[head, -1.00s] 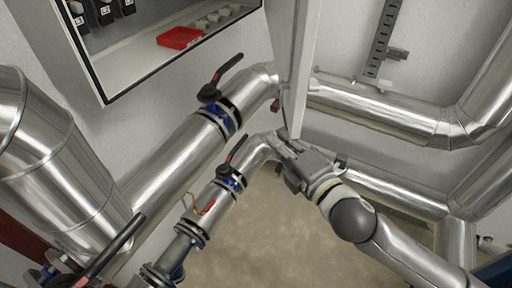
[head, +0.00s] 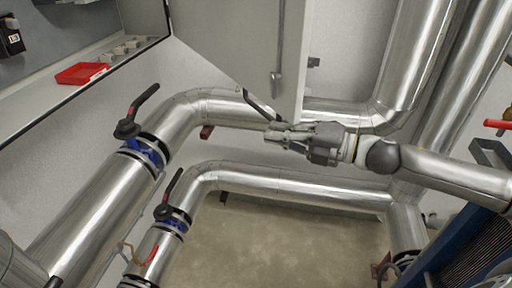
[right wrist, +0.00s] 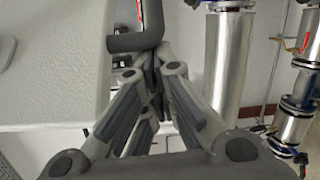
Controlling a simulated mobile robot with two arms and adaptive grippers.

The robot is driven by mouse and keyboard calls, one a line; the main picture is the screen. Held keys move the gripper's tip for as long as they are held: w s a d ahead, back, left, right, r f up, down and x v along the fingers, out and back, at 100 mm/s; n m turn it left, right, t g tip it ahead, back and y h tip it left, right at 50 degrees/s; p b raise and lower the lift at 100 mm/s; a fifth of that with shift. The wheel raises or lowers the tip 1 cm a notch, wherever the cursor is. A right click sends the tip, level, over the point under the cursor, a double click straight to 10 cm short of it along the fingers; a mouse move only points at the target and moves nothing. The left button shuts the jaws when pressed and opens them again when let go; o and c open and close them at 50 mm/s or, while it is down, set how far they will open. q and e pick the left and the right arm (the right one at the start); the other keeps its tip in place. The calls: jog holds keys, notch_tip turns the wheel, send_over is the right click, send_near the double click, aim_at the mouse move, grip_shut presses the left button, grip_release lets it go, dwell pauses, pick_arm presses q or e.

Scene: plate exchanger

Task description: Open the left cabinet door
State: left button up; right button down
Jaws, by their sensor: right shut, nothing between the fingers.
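A cabinet door (head: 225,35) stands swung out beside the open cabinet (head: 85,90) in the head view, its broad grey face showing. A thin rod-like fitting (head: 278,55) runs down this face. My right gripper (head: 272,136) is shut and empty by the door's lower right corner. In the right wrist view my right gripper (right wrist: 152,75) has its fingertips together, just below a dark bent bar (right wrist: 138,38) beside a pale grey panel (right wrist: 50,60). Whether the fingers touch the bar or panel I cannot tell. My left gripper is not in view.
A red tray (head: 80,73) lies inside the cabinet. Large silver pipes (head: 290,188) and valves with dark levers (head: 143,102) run below the door. A blue-framed unit (head: 465,255) stands at the lower right. Bare floor (head: 280,240) shows at the bottom middle.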

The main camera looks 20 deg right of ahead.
jog(key=w+d+b, duration=0.2)
jog(key=w+d, duration=0.1)
jog(key=d, duration=0.6)
jog(key=w+d+b, duration=0.2)
jog(key=w+d, duration=0.1)
jog(key=d, duration=0.7)
jog(key=shift+w+d, duration=0.15)
jog(key=shift+d, duration=0.05)
